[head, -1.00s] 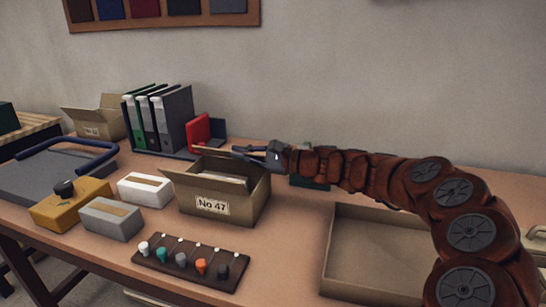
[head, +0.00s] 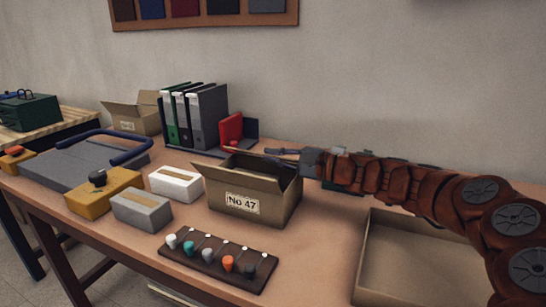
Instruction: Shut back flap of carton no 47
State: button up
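The carton no 47 (head: 226,204) stands upright on the table with its label facing the front. Its top is at least partly open, and a flap (head: 212,169) sticks out at its left end. The back flap shows only as a thin raised edge along the carton's far side, so its angle is hard to tell. My gripper (head: 268,156) reaches in from the right at the carton's far upper edge, its slim grey fingers pointing left. I cannot tell whether it touches the flap or how far apart the fingers are. Nothing is visibly held.
An empty open box (head: 364,262) stands at the front right. A pegged board (head: 218,262) lies in front of the carton. White (head: 176,184), grey (head: 141,210) and yellow (head: 104,194) blocks stand to the left. Binders (head: 194,116) and a red item (head: 231,129) stand behind.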

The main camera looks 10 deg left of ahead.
jog(key=o, duration=0.4)
jog(key=shift+c, duration=0.2)
jog(key=v, duration=1.2)
